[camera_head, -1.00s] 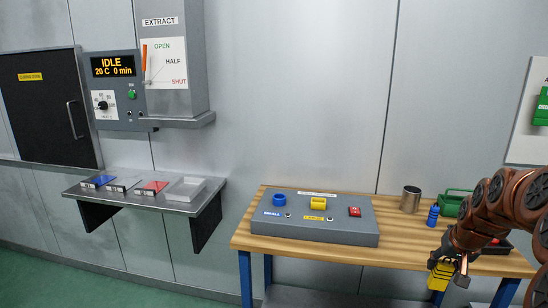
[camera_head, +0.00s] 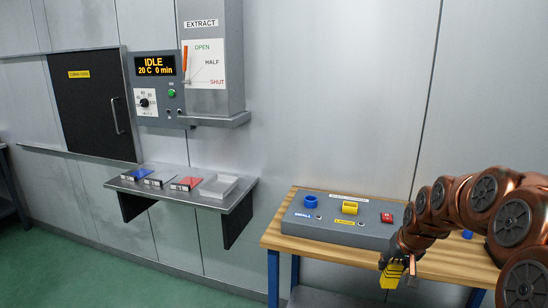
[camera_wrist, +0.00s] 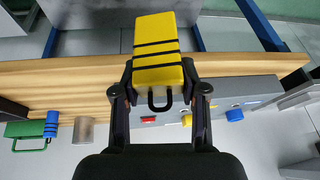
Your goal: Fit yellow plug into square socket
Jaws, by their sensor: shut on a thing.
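A yellow plug with dark bands (camera_wrist: 158,50) is held in my gripper (camera_wrist: 158,88), which is shut on it. In the head view the plug (camera_head: 391,275) hangs in front of the workbench's front edge, below my gripper (camera_head: 400,258). A grey socket box (camera_head: 325,232) stands on the bench to the left of my gripper. The plug is apart from the box.
A wall shelf (camera_head: 240,197) with trays and a control panel stand to the left. Floor at the left is clear.

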